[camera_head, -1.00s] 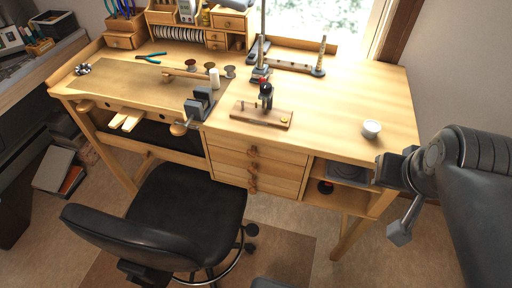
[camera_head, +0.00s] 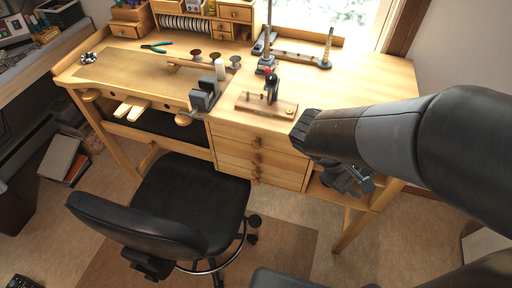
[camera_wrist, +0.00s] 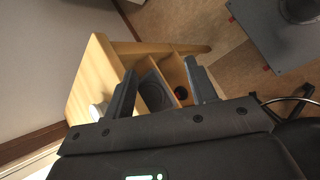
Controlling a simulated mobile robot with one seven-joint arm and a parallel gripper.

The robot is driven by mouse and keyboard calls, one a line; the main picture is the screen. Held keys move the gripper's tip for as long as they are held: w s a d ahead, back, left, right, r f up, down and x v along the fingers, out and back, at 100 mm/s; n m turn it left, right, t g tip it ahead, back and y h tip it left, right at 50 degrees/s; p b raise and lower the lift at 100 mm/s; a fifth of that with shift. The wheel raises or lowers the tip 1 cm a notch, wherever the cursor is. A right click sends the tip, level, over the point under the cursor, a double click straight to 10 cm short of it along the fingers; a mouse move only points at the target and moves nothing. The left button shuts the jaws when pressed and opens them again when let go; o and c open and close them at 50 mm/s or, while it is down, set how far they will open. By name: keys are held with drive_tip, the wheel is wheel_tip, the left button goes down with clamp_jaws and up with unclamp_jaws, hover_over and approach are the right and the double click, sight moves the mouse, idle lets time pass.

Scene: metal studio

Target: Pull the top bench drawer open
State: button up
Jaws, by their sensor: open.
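The wooden bench has a stack of three drawers below its top. The top bench drawer (camera_head: 239,135) looks shut, with a small wooden knob (camera_head: 257,142) at its middle. My gripper (camera_head: 352,184) is in front of the open shelf at the bench's right side, right of the drawers and apart from the knob. In the wrist view my gripper (camera_wrist: 160,88) has its two dark fingers spread and nothing between them. Beyond them are the bench's right end and its shelf. The drawer knobs cannot be made out in the wrist view.
A black swivel chair (camera_head: 187,205) stands in front of the bench, left of the drawers. My arm covers the right part of the bench top. A small white cup (camera_wrist: 97,111) stands on the bench top. Some floor right of the chair is free.

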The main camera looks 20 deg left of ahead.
drive_tip(key=w+a+f+n+t+h, duration=0.2)
drive_tip(key=w+a+f+n+t, duration=0.15)
drive_tip(key=a+n, duration=0.25)
drive_tip(key=n+t+y, duration=1)
drive_tip(key=n+t, duration=0.2)
drive_tip(key=n, duration=0.6)
approach(255, 146)
drive_tip(key=w, duration=0.8)
drive_tip(key=shift+w+d+f, duration=0.1)
drive_tip(key=shift+w+f, duration=0.1)
drive_tip(key=shift+c, duration=0.4)
clamp_jaws()
